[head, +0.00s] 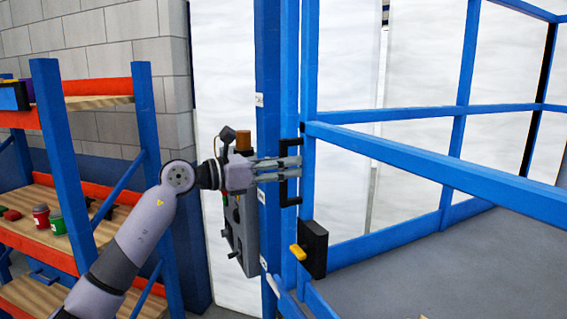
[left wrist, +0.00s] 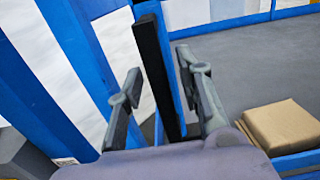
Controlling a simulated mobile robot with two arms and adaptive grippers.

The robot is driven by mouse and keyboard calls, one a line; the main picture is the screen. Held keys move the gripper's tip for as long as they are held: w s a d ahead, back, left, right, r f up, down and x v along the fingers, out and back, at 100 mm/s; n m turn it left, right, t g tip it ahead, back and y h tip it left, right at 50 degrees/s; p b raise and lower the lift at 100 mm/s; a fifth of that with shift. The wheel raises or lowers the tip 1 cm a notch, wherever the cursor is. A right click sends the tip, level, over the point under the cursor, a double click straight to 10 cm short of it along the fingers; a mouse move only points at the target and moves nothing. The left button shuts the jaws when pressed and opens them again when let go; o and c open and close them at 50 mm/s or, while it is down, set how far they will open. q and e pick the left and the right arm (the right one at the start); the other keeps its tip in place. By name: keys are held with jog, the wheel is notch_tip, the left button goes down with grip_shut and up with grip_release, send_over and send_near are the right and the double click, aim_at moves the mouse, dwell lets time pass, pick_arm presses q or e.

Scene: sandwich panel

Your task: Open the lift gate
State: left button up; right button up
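The lift gate (head: 440,170) is a blue frame of rails and posts on the right of the head view. A black upright handle (head: 284,188) is fixed near its left post. My left gripper (head: 296,168) reaches this handle from the left. A black latch box (head: 314,248) with a yellow lever (head: 297,252) sits lower down. My right gripper is not in view.
A grey control box (head: 243,225) hangs on the blue post behind my left wrist. A blue and orange shelf rack (head: 145,130) stands at the left. A brown box (left wrist: 285,127) lies at the right of the wrist view. Grey floor (head: 430,275) beyond the gate looks mostly clear.

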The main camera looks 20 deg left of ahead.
pick_arm(q)
jog(key=shift+c, duration=0.3)
grip_shut()
dwell(0.5)
